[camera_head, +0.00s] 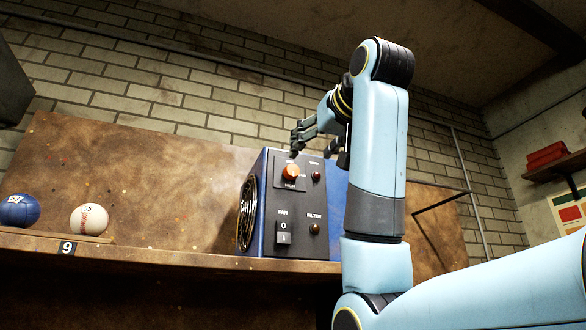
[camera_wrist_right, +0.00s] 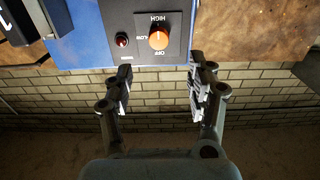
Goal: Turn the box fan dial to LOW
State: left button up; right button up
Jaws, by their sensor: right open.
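The box fan (camera_head: 310,205) is a blue housing with a black control panel, standing on a shelf in the head view. Its orange round dial (camera_head: 291,172) is high on the panel. In the wrist view, upside down, the dial (camera_wrist_right: 158,37) has HIGH above, LOW at left and OFF below. A pale mark shows on it, but I cannot tell which label it points to. My right gripper (camera_head: 312,148) is open and empty, above the dial in the head view. Its fingers (camera_wrist_right: 161,78) are spread below the dial in the wrist view, apart from it. My left gripper is out of view.
A blue ball (camera_head: 19,210) and a white ball (camera_head: 89,220) rest at left on the shelf (camera_head: 180,254).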

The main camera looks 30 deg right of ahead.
aim_at(293, 170)
jog(key=p+x, duration=0.1)
jog(key=x, duration=0.2)
jog(key=p+x, duration=0.1)
jog(key=x, duration=0.2)
jog(key=p+x, duration=0.1)
jog(key=x, duration=0.2)
jog(key=shift+w+d+r, duration=0.15)
jog(key=shift+r, duration=0.1)
jog(key=shift+w+d+f+p, duration=0.15)
jog(key=shift+w+p, duration=0.25)
jog(key=shift+w, duration=0.3)
jog(key=c, duration=1.2)
jog(key=shift+o, duration=0.2)
